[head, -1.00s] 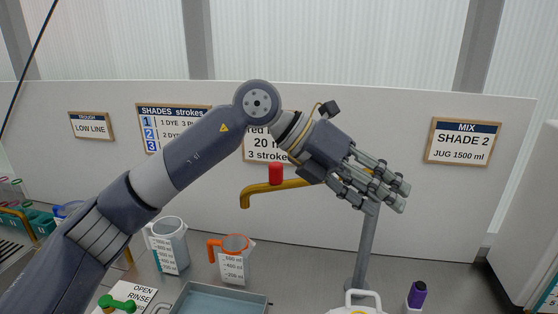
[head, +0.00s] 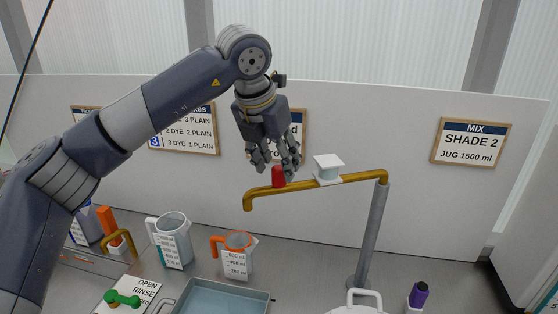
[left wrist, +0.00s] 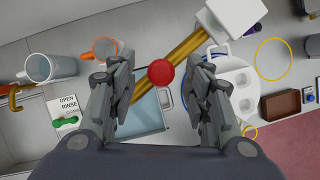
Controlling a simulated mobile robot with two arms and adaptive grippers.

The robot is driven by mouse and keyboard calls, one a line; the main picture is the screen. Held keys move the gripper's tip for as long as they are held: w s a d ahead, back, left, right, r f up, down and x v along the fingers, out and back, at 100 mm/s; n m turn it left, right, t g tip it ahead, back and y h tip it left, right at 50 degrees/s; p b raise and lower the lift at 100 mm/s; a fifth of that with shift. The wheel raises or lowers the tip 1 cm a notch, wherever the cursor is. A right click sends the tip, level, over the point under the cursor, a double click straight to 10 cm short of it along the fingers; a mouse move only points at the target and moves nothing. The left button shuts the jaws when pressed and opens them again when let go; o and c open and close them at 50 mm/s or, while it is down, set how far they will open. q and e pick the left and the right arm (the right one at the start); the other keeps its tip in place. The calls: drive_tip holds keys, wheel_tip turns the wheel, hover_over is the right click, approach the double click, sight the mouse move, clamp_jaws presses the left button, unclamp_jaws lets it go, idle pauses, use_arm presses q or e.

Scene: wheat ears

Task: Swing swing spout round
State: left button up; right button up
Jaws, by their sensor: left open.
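The swing spout (head: 349,179) is a yellow pipe on a grey post (head: 371,235). Its bent tip points down at the left end. A red knob (head: 278,177) stands up on the pipe near that end. In the left wrist view the pipe (left wrist: 187,57) runs diagonally, and the knob (left wrist: 161,73) shows from above between my fingers. My left gripper (head: 276,165) points down at the knob, open, with fingers on either side in the wrist view (left wrist: 163,82). I cannot tell whether they touch it. My right gripper is not in view.
A white block (head: 328,167) sits on the pipe right of the knob. Below stand a clear jug (head: 174,241), an orange-handled jug (head: 235,257), a blue-grey basin (head: 222,299), a white lidded vessel (head: 355,309) and a purple-capped bottle (head: 418,295). A green valve handle (head: 122,299) lies left.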

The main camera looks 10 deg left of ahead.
use_arm(q)
drive_tip(key=shift+p+x, duration=0.4)
drive_tip(key=shift+x, duration=1)
clamp_jaws()
